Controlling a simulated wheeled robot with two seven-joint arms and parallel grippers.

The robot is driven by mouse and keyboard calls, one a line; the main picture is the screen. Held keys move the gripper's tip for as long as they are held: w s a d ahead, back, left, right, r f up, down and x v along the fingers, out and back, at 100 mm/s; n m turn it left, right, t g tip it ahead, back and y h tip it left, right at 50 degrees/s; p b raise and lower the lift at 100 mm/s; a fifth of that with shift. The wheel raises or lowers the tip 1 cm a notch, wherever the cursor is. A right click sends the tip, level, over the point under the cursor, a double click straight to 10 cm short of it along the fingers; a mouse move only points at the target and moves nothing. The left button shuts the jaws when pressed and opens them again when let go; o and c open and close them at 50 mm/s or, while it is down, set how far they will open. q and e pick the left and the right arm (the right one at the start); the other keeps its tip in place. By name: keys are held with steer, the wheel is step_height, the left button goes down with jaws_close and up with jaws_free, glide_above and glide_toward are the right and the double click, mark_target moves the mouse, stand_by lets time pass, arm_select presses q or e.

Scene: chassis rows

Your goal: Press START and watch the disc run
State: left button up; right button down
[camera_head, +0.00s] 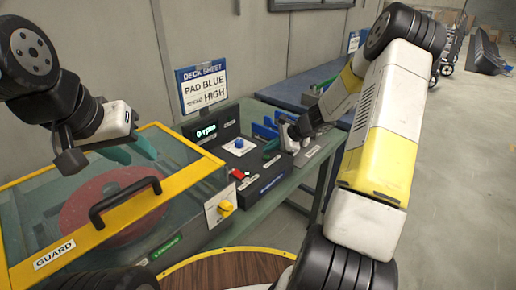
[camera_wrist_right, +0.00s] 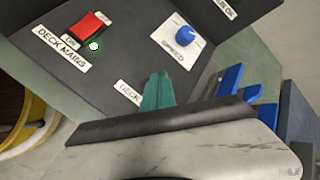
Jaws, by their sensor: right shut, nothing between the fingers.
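The red disc (camera_head: 98,205) lies under the clear, yellow-framed guard (camera_head: 52,250), which looks lowered and has a black handle. The display (camera_head: 206,132) reads 0 rpm. The control panel has a blue speed knob (camera_head: 239,143) and a red mains switch (camera_head: 238,174); the wrist view shows the switch (camera_wrist_right: 90,26) with a lit green lamp (camera_wrist_right: 96,45). No button marked START can be made out. My left gripper (camera_head: 131,151) is open and empty above the guard. My right gripper (camera_head: 270,146) is shut and empty beside the panel; its teal fingers (camera_wrist_right: 158,90) partly cover a "DECK" label.
A sign (camera_head: 207,88) behind the deck reads "PAD BLUE" and "HIGH". A yellow knob (camera_head: 225,207) is on the deck's front. Blue blocks (camera_head: 264,130) stand right of the panel. A blue table (camera_head: 300,88) is behind. Open floor lies to the right.

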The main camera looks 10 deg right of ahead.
steer(key=shift+f, duration=0.1)
steer(key=shift+f, duration=0.3)
